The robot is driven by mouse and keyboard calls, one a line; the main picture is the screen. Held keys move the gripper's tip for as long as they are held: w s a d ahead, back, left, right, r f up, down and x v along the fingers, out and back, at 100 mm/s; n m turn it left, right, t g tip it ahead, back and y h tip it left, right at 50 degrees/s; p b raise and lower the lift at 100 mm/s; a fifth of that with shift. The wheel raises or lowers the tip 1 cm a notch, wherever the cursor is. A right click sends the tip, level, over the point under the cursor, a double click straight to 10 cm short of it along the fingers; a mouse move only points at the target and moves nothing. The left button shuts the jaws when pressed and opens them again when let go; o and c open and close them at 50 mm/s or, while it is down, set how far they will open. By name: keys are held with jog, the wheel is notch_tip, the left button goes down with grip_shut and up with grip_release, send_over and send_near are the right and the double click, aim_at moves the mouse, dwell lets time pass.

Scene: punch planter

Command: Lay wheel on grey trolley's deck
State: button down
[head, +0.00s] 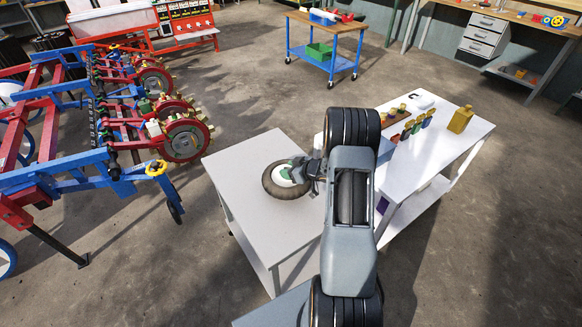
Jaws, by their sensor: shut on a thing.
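The wheel (271,185) has a dark tyre and a white and green hub. It is over the middle of the grey trolley's deck (243,208) in the head view, lying about flat. I cannot tell whether its underside touches the deck. My gripper (303,173) comes in from the right and is shut on the wheel at its hub side. My arm hides the right part of the deck and the wheel's right edge is partly covered by the gripper.
A white table (430,165) with several small coloured items and a yellow container (460,119) stands right of my arm. A red and blue planter (90,120) is at left. A blue wheeled cart (325,45) is behind. Open floor lies between planter and trolley.

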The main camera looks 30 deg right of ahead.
jog(key=shift+w+f, duration=0.1)
jog(key=shift+f, duration=0.45)
jog(key=shift+f, duration=0.1)
jog(key=c, duration=0.5)
grip_release()
jog(key=shift+f, duration=0.2)
